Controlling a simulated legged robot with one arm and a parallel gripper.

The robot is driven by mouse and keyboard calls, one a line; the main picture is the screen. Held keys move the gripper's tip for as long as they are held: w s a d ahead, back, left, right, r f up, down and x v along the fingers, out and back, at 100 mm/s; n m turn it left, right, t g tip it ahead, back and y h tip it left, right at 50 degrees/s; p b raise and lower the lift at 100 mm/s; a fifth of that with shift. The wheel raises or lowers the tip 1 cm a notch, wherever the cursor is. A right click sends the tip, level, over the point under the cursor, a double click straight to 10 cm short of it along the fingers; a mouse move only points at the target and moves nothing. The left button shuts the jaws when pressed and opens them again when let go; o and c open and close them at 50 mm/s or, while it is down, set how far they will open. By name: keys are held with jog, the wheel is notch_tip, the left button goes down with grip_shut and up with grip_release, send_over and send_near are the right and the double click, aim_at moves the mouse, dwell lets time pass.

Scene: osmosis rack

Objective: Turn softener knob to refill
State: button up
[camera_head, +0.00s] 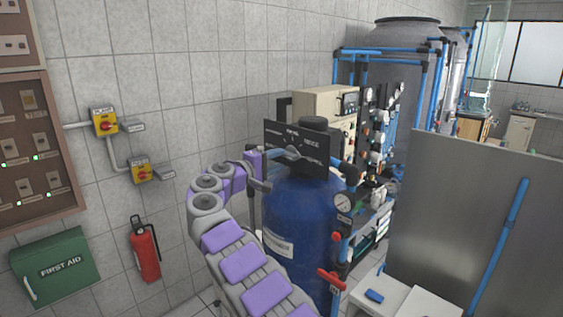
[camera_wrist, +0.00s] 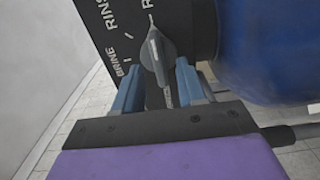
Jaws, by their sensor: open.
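The softener's blue tank (camera_head: 292,215) stands in the middle of the head view, with a black label panel (camera_head: 318,145) at its top. The wrist view shows the panel (camera_wrist: 110,22) close up, with BRINE and part of RINSE readable; the other labels are cropped or hidden. The grey pointer knob (camera_wrist: 155,54) sits on the panel. My gripper (camera_wrist: 157,78) is open, with one blue-grey finger on each side of the knob's lower part. I cannot tell whether the fingers touch it. My gripper (camera_head: 280,154) also shows small at the panel in the head view.
The blue tank (camera_wrist: 268,50) is close on the right in the wrist view. A pressure gauge (camera_head: 343,202) and red valve handle (camera_head: 331,280) stand right of the tank. A grey panel (camera_head: 475,225) stands further right. A fire extinguisher (camera_head: 145,250) hangs on the left wall.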

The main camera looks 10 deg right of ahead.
jog(key=v, duration=1.4)
jog(key=shift+a, duration=0.3)
jog(key=shift+d, duration=0.1)
